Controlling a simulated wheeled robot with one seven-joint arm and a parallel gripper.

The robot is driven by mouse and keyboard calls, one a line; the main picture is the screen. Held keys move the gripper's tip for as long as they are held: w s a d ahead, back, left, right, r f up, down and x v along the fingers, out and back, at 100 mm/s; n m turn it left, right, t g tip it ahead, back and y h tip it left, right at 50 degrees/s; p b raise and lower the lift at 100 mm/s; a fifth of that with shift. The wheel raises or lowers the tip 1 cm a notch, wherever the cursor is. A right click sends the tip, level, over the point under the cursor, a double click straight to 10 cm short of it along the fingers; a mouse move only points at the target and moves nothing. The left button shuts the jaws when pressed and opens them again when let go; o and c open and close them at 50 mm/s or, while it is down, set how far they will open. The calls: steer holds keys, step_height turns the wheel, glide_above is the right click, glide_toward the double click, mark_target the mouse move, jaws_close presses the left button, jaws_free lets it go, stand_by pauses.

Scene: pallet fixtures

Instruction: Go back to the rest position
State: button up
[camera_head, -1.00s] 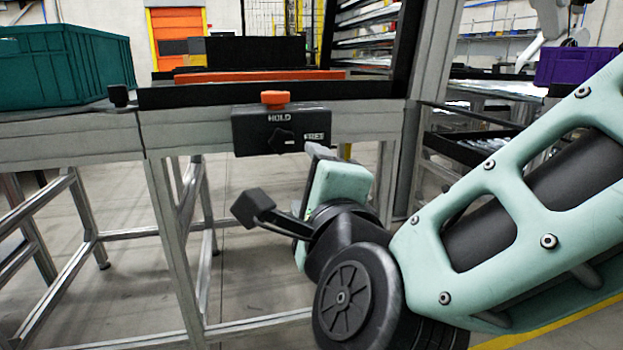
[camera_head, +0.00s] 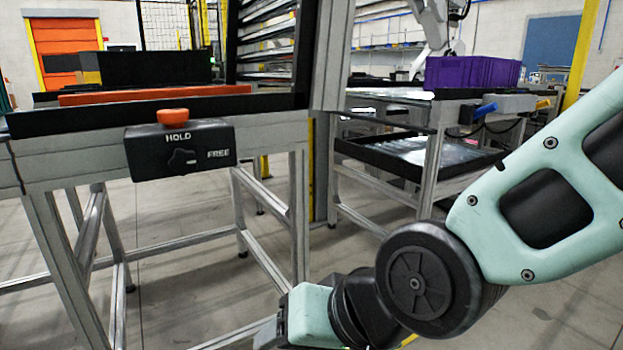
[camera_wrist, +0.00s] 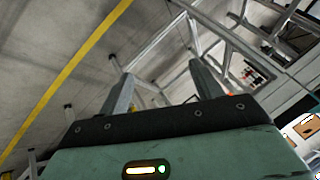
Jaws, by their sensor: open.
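My gripper shows in the wrist view (camera_wrist: 162,92), its two grey fingers spread apart with nothing between them. The floor and metal frame legs lie beyond the fingers.
The bench (camera_head: 65,169) with metal legs stands at the left. An orange bar (camera_head: 155,95) and a black box (camera_head: 155,68) are on or behind it. A purple crate (camera_head: 472,72) stands on another table at the right. Open floor shows between the benches.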

steer(key=s+d+f+n+g+h, duration=0.2)
steer(key=s+d+n+h, duration=0.15)
steer(key=d, duration=0.45)
steer(key=s+d+f+n+g+h, duration=0.15)
steer(key=s+d, duration=0.25)
steer(key=d, duration=0.4)
step_height(320, 180, up, 37)
steer(key=p, duration=3.7)
steer(key=shift+a+n+g+h, duration=0.2)
steer(key=shift+n+g+h, duration=0.1)
steer(key=shift+n+g, duration=0.15)
steer(key=shift+o, duration=0.3)
